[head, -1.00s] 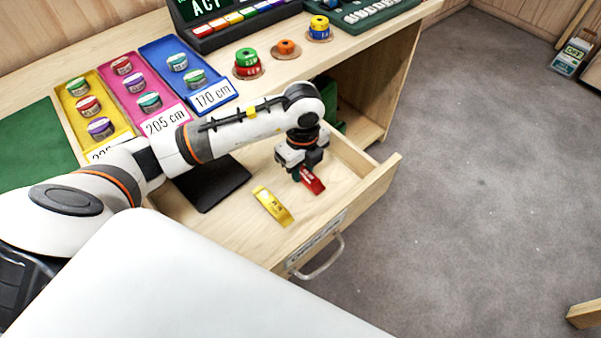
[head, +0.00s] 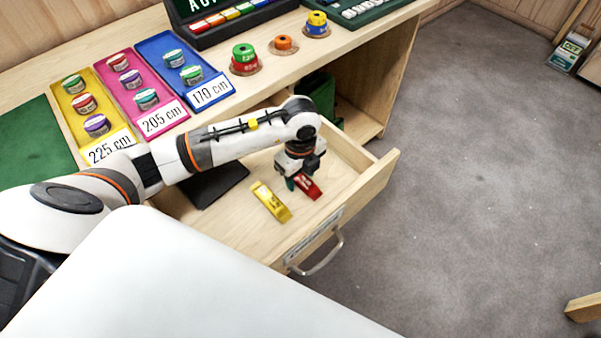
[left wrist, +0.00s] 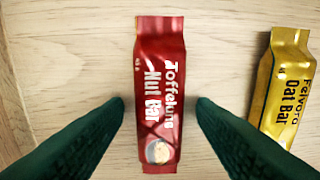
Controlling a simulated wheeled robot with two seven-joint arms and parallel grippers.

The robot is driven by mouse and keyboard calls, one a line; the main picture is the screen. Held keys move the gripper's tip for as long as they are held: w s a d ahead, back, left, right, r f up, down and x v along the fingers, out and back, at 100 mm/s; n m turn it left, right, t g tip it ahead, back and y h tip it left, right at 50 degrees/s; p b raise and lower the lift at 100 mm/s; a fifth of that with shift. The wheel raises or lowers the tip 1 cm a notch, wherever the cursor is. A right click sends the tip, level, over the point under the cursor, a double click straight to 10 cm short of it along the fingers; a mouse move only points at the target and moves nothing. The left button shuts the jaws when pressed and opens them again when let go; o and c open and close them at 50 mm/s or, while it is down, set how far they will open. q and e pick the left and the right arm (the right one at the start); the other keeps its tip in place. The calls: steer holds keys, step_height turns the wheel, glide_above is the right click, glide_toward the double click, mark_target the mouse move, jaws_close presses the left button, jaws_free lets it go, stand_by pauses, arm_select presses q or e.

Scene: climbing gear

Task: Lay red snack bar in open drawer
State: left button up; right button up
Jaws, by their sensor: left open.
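The red snack bar (head: 307,186) lies flat on the floor of the open drawer (head: 345,185). In the left wrist view the red bar (left wrist: 160,92) lies upright in the picture, its lower part between the fingertips with clear gaps on both sides. My left gripper (head: 298,182) is open just above the drawer floor, beside the red bar in the head view. The dark green fingers (left wrist: 160,108) are apart and hold nothing. My right gripper is not in view.
A yellow snack bar (head: 271,202) lies in the drawer left of the red one. A dark flat item (head: 217,185) sits at the drawer's left. Coloured trays (head: 143,95) with small rolls stand on the desktop (head: 225,108). The drawer front has a handle (head: 320,255).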

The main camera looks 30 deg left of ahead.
mark_target(300, 178)
arm_select(q)
steer(key=shift+r, duration=0.1)
step_height(300, 178, up, 12)
steer(key=shift+p, duration=0.35)
steer(key=shift+r, duration=0.1)
stand_by(0.3)
